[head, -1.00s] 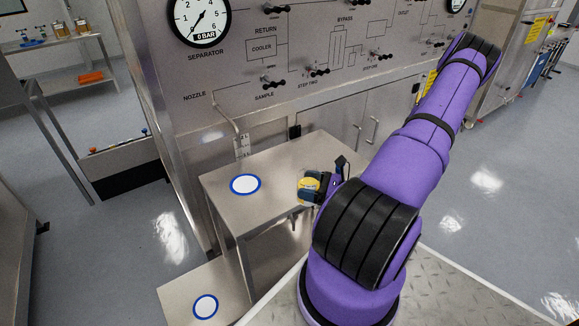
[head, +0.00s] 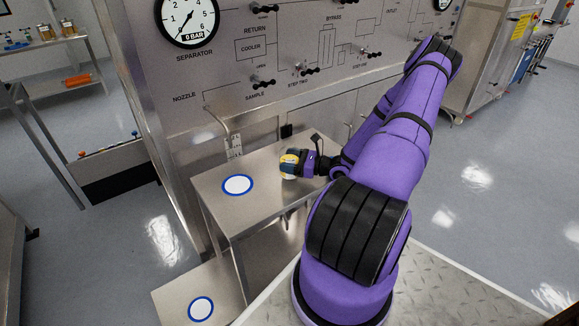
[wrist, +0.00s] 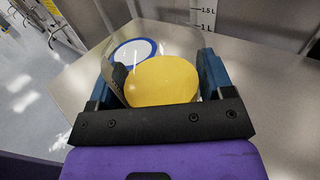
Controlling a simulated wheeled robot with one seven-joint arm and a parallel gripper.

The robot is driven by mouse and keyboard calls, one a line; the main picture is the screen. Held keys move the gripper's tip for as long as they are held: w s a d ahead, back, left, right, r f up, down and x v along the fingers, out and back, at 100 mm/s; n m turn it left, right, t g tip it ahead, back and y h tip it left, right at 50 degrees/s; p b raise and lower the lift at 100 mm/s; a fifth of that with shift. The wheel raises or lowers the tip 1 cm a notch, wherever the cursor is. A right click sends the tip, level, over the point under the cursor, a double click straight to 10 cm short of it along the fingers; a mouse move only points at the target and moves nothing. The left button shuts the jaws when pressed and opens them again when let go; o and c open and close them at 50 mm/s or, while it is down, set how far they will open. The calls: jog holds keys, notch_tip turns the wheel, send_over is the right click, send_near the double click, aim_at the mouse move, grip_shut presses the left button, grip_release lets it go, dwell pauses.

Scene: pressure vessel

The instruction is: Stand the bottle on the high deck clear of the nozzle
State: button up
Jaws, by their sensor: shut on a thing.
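The bottle (head: 288,172) is clear with a yellow part at its end; it also shows in the wrist view (wrist: 162,82), between the blue jaws. My gripper (head: 290,163) is shut on it, over the right part of the high deck (head: 222,208). Whether the bottle touches the deck is unclear. A white disc with a blue ring (head: 237,185) lies on the deck left of the bottle; in the wrist view it shows (wrist: 135,52) behind the clear wall. The nozzle (head: 225,120) is a thin bent pipe at the deck's back, left of the bottle.
A marked scale (head: 234,145) stands at the deck's back edge beneath the nozzle. The steel panel (head: 250,95) rises behind the deck. A lower deck (head: 172,295) carries another blue-ringed disc (head: 200,309). The deck top around the upper disc is bare.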

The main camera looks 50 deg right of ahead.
jog(key=shift+f, duration=1.2)
jog(key=o, duration=1)
jog(key=shift+f, duration=0.1)
jog(key=shift+s+d, duration=0.1)
jog(key=shift+s, duration=0.05)
jog(key=v, duration=1.1)
jog(key=shift+s+d, duration=0.15)
jog(key=shift+s, duration=0.2)
